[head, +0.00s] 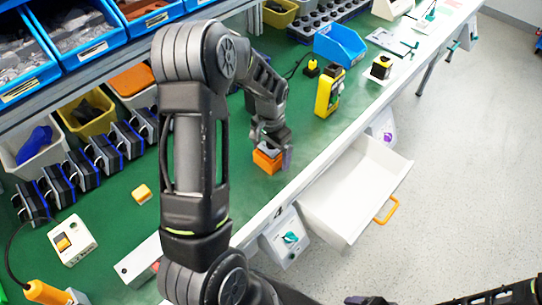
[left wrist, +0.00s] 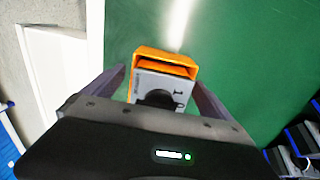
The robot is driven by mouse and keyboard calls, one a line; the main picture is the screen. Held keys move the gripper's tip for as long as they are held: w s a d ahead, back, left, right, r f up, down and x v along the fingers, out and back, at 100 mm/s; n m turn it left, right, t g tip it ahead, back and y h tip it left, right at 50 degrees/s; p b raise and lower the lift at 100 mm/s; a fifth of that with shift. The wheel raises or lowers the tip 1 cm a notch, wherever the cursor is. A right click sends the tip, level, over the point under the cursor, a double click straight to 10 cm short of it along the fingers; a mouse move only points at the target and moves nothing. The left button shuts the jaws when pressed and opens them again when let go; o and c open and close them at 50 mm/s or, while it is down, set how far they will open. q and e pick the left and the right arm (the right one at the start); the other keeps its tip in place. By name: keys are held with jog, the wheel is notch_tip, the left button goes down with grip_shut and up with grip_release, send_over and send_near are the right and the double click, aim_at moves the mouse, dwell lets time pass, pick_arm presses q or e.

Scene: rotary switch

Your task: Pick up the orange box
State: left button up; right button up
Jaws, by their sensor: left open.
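The orange box (head: 267,161) sits on the green bench top near its front edge in the head view. In the left wrist view the orange box (left wrist: 165,55) has a grey face with a black knob and a "1" mark. My left gripper (head: 272,150) is right over it, pointing down. In the left wrist view the fingers of my left gripper (left wrist: 160,95) are open, one on each side of the box. I cannot tell whether they touch it. A dark arm part shows at the bottom right of the head view, but no right gripper fingers can be made out.
An open white drawer (head: 350,185) with an orange handle juts out below the bench. A yellow device (head: 328,92) and a blue bin (head: 340,45) stand farther along. A small yellow block (head: 142,194) and a white switch box (head: 72,241) lie on the left.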

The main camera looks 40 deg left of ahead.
pick_arm(q)
jog(key=shift+c, duration=0.3)
jog(key=c, duration=1.4)
